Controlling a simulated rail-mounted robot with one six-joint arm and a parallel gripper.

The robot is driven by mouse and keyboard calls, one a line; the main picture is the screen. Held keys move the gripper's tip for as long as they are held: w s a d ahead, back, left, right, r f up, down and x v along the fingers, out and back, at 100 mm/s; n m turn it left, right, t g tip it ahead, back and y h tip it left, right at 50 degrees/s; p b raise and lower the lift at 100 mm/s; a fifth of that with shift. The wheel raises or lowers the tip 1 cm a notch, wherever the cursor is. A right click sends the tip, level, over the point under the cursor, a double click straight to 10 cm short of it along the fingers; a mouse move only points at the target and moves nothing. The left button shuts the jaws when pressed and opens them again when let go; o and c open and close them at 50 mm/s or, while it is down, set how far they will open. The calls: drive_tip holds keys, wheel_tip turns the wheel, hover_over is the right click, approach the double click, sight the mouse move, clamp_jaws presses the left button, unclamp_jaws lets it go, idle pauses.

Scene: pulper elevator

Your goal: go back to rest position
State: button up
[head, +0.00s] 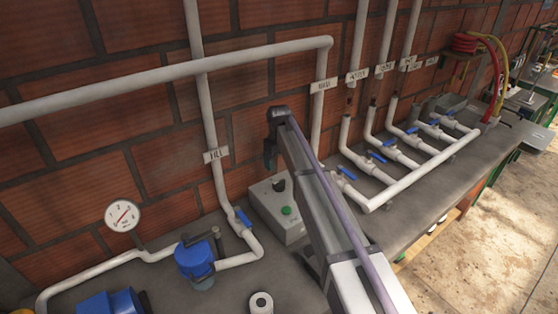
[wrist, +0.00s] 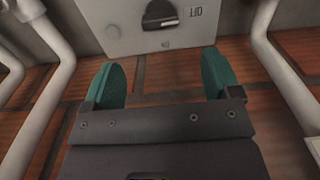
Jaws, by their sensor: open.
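My gripper (wrist: 162,70) is open in the wrist view, with its two green fingertips apart and nothing between them.
White pipes (head: 203,110) run along the brick wall. A row of pipes with blue valve handles (head: 376,157) stands on the bench to the right. A gauge (head: 123,215) and a blue pump (head: 195,258) are at left. The floor (head: 480,240) at right is clear.

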drive_tip(key=shift+r, duration=0.15)
drive_tip(key=s+d+m, duration=0.2)
drive_tip(key=s+d, duration=0.5)
drive_tip(key=s, duration=0.4)
drive_tip(key=s+d+m, duration=0.3)
drive_tip(key=s+d, duration=0.5)
drive_tip(key=s, duration=0.3)
drive_tip(key=s+d+m, duration=0.3)
drive_tip(key=s+d, duration=0.5)
drive_tip(key=s, duration=0.4)
